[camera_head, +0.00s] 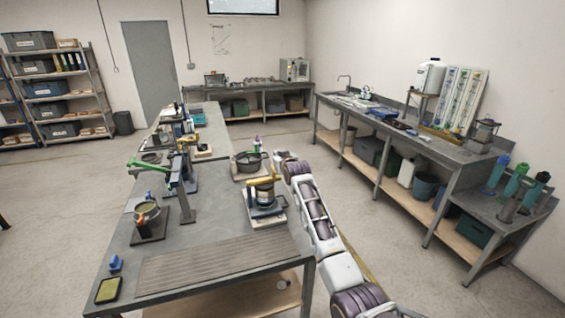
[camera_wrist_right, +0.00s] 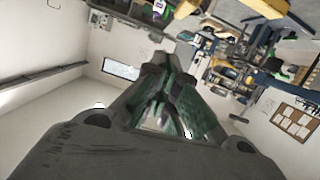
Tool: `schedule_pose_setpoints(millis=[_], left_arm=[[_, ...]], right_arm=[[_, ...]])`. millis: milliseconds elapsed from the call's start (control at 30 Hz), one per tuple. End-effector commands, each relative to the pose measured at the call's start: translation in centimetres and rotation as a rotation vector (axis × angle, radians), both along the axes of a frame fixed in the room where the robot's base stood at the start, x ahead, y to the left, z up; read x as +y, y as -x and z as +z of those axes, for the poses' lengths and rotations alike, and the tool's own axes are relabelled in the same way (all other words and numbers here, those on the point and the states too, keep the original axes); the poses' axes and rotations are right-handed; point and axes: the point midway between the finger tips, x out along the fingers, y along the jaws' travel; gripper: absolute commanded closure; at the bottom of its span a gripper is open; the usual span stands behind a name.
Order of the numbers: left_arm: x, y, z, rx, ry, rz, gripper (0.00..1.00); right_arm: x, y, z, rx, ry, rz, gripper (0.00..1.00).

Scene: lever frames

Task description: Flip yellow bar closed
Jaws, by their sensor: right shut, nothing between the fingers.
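The yellow bar (camera_head: 262,181) shows in the head view on top of a small round device with a pale base (camera_head: 266,218), near the right edge of the long table. I cannot tell its exact angle. My right arm reaches up from the lower right, and its far end is just right of and behind the device. My right gripper (camera_wrist_right: 168,68) shows in the wrist view with its green-padded fingers together and empty. A yellow piece (camera_wrist_right: 256,8) at the top of that view, apart from the fingers, may be the bar. My left gripper is not in view.
A dark pot (camera_head: 248,162) stands behind the device. A stand with a green lever (camera_head: 150,164) and a small round vessel on a dark base (camera_head: 148,213) are to the left. The grooved front of the table (camera_head: 215,262) is clear.

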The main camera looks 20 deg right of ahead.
Motion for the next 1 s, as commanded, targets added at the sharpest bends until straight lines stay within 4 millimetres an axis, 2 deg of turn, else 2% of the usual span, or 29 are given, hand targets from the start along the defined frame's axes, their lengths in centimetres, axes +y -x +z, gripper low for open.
schedule_pose_setpoints(millis=[700, 1000], left_arm=[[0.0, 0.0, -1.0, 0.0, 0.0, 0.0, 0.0], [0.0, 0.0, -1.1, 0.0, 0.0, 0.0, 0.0]], right_arm=[[-0.2, 4.7, 1.1, 0.0, 0.0, 0.0, 1.0], [-0.2, 5.7, 1.3, 0.001, 0.0, 0.0, 1.0]])
